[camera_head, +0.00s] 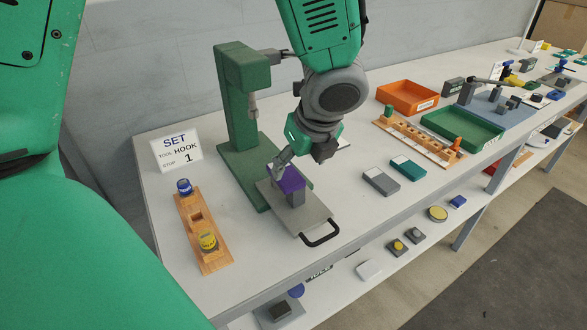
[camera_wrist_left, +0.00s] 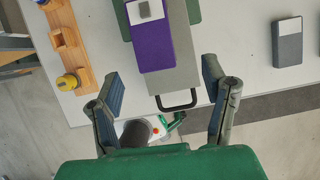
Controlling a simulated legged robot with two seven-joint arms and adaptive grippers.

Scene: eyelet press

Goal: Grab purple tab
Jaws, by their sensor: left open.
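The purple tab (camera_head: 291,178) stands above the grey sliding plate (camera_head: 309,217) of the green press (camera_head: 238,110), with a grey block under it. In the left wrist view the purple tab (camera_wrist_left: 154,48) is a long strip with a small grey square on it. My left gripper (camera_head: 280,164) is close over the tab in the head view and partly hides it. In the wrist view its fingers (camera_wrist_left: 160,68) are spread wide to either side of the tab, with nothing between them gripped. I cannot tell the height gap. My right gripper is not in view.
A wooden rack (camera_head: 218,245) with blue and yellow pieces stands left of the press, near a sign (camera_head: 175,151). The plate has a black handle (camera_head: 321,236) at the table's front edge. Grey and teal blocks (camera_head: 407,168), an orange tray (camera_head: 407,97) and a green tray (camera_head: 462,129) lie right.

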